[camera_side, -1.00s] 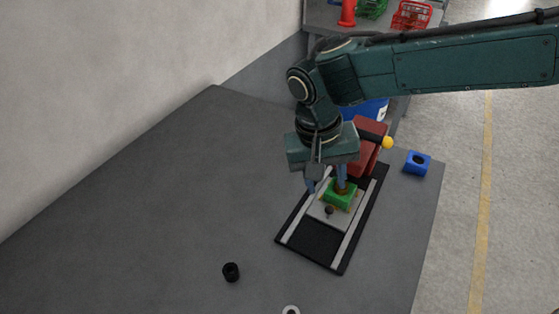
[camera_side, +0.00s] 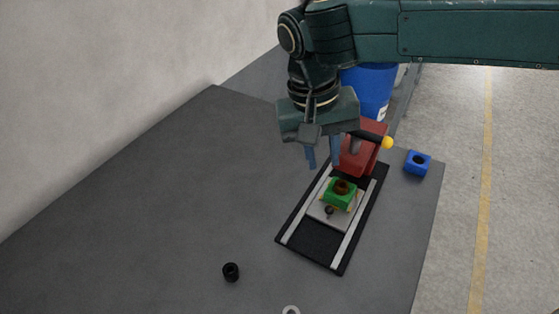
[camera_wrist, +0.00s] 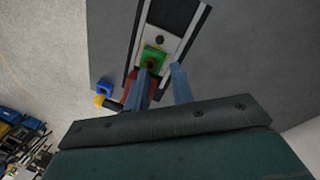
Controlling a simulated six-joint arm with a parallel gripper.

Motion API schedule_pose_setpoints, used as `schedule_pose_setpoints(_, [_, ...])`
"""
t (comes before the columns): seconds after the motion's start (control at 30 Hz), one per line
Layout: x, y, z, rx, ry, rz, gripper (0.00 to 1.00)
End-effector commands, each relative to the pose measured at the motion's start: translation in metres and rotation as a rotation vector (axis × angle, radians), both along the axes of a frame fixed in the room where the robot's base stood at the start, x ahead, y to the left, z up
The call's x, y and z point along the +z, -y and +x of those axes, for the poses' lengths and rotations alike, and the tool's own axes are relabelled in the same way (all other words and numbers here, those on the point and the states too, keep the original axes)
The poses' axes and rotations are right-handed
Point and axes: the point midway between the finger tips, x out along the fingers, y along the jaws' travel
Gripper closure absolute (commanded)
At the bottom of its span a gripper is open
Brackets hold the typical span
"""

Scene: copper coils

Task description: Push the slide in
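The slide (camera_side: 347,221) is a light grey plate with a small dark knob (camera_side: 329,211), sitting on a black base between two pale rails. A green block (camera_side: 340,195) with a brown copper-coloured piece (camera_side: 342,187) in its top sits on the slide. In the wrist view the slide (camera_wrist: 171,43) and green block (camera_wrist: 152,58) show beyond the fingers. My gripper (camera_side: 323,160) is above and behind the block, clear of it. Its two blue-grey fingers are apart with nothing seen between them; they also show in the wrist view (camera_wrist: 160,85).
A red press body (camera_side: 362,158) with a black lever and yellow ball (camera_side: 387,143) stands at the rail's far end, close to my gripper. A blue block (camera_side: 417,163) lies to the right. A black cylinder (camera_side: 231,272) stands at front left. The table's left side is clear.

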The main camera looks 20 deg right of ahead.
Motion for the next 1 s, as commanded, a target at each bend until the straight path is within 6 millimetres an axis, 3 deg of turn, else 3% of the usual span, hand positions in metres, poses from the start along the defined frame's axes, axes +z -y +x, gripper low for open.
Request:
schedule_pose_setpoints(0.03, [0.0, 0.0, 0.0, 0.006, 0.0, 0.0, 0.86])
schedule_pose_setpoints(0.1, [-0.001, -0.001, -0.001, 0.024, -0.003, 0.0, 1.0])
schedule_pose_setpoints(0.37, [-0.007, -0.004, -0.007, 0.242, -0.025, -0.001, 1.0])
schedule_pose_setpoints(1.0, [-0.035, -0.019, -0.038, 1.25, -0.152, -0.039, 1.0])
